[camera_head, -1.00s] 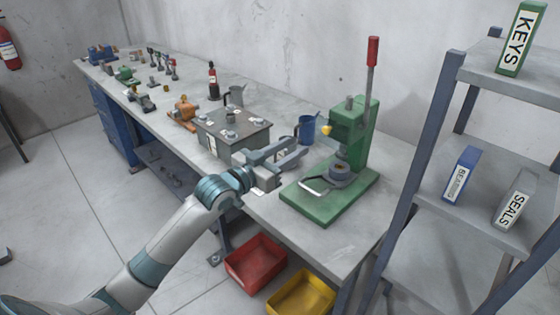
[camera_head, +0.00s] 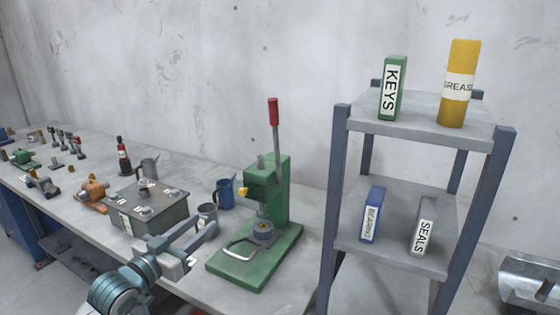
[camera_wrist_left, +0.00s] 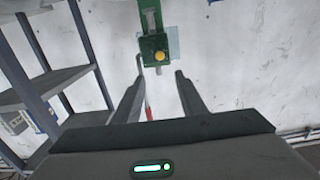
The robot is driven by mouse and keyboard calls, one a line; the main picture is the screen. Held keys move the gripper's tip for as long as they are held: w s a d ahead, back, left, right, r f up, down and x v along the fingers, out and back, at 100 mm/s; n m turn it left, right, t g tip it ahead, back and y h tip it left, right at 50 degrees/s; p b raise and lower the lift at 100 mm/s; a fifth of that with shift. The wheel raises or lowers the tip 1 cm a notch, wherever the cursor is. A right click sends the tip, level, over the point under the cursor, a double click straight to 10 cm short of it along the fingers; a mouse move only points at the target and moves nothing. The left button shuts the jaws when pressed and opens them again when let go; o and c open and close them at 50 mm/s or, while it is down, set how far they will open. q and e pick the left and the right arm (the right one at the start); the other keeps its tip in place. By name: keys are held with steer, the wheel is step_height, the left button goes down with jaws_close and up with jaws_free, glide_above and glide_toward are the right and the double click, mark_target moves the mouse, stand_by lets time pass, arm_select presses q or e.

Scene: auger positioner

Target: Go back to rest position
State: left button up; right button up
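My left gripper (camera_head: 212,233) reaches in from the lower left in the head view, above the workbench (camera_head: 75,214). Its two fingers are apart with nothing between them. It is left of the green arbor press (camera_head: 262,195), which has a red-tipped lever. In the left wrist view the open fingers (camera_wrist_left: 158,95) point toward the press (camera_wrist_left: 152,20), seen in the gap beyond them. My right gripper is in neither view.
A shelf rack (camera_head: 415,122) with labelled boxes stands to the right. Small parts line the bench at the far left.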

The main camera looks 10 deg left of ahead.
arm_select(q)
steer(key=s+d+f+n+g+y, duration=0.1)
steer(key=s+d+f+g+y, duration=0.15)
steer(key=s+f, duration=0.65)
steer(key=s+d+f+g+y, duration=0.15)
steer(key=s+f+g, duration=0.35)
steer(key=f, duration=0.8)
steer(key=s+d+f+n+g+y, duration=0.1)
steer(key=s+f+g, duration=0.35)
steer(key=s, duration=0.85)
steer(key=s+d+f+g+y, duration=0.1)
steer(key=s+f+g, duration=0.1)
steer(key=s+f, duration=0.8)
steer(key=s+f+b, duration=0.1)
steer(key=s+f, duration=0.1)
steer(key=f, duration=1.1)
steer(key=s+f+b, duration=0.1)
steer(key=s+f, duration=0.1)
steer(key=f, duration=1)
steer(key=s+a+f+g+b, duration=0.1)
steer(key=s+a+f+g, duration=0.1)
steer(key=s+f, duration=1.6)
step_height(320, 180, down, 3)
steer(key=shift+s+a+r, duration=0.2)
steer(key=shift+s+a, duration=0.05)
steer(key=shift+a, duration=0.45)
